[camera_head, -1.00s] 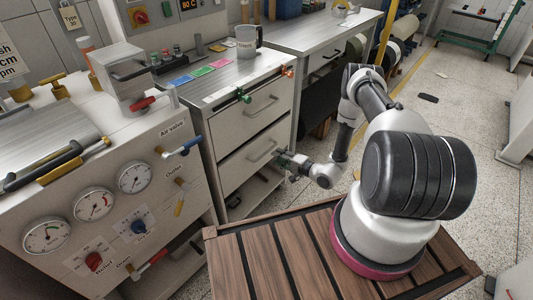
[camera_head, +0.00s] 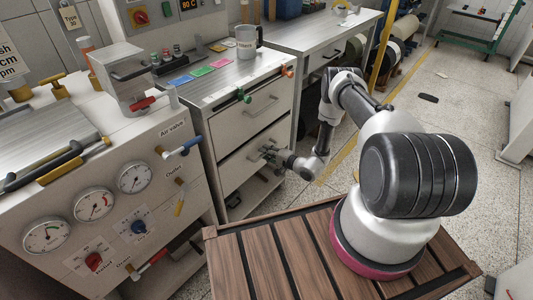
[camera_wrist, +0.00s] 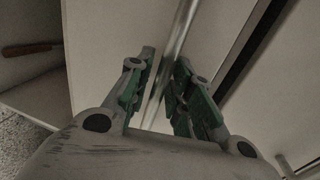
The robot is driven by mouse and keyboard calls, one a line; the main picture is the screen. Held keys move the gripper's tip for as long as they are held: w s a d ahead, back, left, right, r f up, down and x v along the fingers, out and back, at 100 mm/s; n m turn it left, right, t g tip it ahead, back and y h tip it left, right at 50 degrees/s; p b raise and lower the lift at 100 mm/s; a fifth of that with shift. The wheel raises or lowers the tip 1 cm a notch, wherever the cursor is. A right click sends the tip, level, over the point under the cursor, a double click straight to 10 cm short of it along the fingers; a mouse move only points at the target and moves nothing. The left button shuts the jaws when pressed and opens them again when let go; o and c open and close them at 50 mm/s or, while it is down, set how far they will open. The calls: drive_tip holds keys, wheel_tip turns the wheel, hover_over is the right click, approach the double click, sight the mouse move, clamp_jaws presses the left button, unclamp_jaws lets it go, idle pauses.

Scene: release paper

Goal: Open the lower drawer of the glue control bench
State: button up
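The glue control bench (camera_head: 200,88) is a pale cabinet with two drawers in its front. The upper drawer (camera_head: 240,120) has a bar handle (camera_head: 262,106). The lower drawer (camera_head: 235,172) is below it and looks closed. My gripper (camera_head: 268,153) is at the lower drawer's handle and hides most of it in the head view. In the wrist view, the handle bar (camera_wrist: 184,22) runs between the two green-padded fingers of my gripper (camera_wrist: 163,90). The fingers stand apart on either side of the bar, with a gap showing.
An open shelf space (camera_head: 250,197) lies under the lower drawer. A panel with gauges (camera_head: 94,204) and valves stands at the left. A grey mug (camera_head: 246,42) and coloured cards (camera_head: 203,70) are on the bench top.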

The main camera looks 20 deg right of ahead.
clamp_jaws()
drive_tip(key=shift+s+d, duration=0.1)
drive_tip(key=f+v, duration=0.3)
drive_tip(key=v, duration=1.4)
drive_tip(key=s+f+v, duration=0.1)
drive_tip(key=f+v, duration=0.3)
drive_tip(key=v, duration=1.4)
drive_tip(key=shift+s+d, duration=0.3)
drive_tip(key=o, duration=0.5)
unclamp_jaws()
drive_tip(key=v, duration=1.2)
